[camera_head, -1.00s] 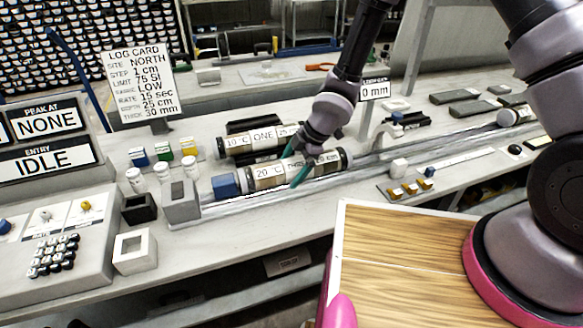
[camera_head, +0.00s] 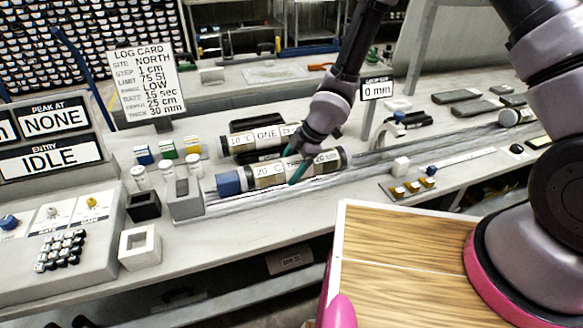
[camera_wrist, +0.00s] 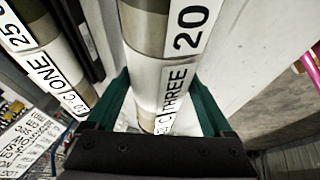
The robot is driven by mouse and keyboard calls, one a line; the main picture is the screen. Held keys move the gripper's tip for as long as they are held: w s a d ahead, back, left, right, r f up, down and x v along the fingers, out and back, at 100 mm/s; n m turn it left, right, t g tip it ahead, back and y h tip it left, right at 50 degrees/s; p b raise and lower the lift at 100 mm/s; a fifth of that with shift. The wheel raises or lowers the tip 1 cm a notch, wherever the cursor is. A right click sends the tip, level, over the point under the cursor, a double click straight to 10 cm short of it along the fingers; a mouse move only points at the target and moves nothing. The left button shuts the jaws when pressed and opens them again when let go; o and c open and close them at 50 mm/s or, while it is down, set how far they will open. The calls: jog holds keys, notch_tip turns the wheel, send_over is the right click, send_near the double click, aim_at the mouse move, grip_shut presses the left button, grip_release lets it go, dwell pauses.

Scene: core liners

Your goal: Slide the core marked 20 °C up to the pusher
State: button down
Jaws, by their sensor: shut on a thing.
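The core marked 20 °C and THREE (camera_head: 265,177) lies lengthwise on the rail along the bench front. Its left end appears to meet the blue block (camera_head: 229,183), which looks like the pusher; I cannot tell if a thin gap remains. My gripper (camera_head: 297,166) comes from above, its teal fingers on both sides of the core's middle, shut on it. In the wrist view the core (camera_wrist: 160,85) runs between the fingers, and its label is partly hidden by the gripper body.
A second core marked 10 °C and ONE (camera_head: 250,141) lies close behind, parallel. A grey block (camera_head: 186,198) stands at the rail's left end, with white vials (camera_head: 168,172) behind it.

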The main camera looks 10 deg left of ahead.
jog(key=shift+s+a+r, duration=0.1)
jog(key=shift+s+a, duration=0.3)
jog(key=shift+a, duration=0.15)
grip_release()
jog(key=shift+s+a, duration=0.1)
jog(key=shift+a, duration=0.05)
jog(key=shift+d+r, duration=0.15)
jog(key=shift+d, duration=0.1)
jog(key=v, duration=1)
jog(key=shift+w+d+r, duration=0.1)
jog(key=shift+w+d, duration=0.05)
jog(key=shift+w, duration=0.05)
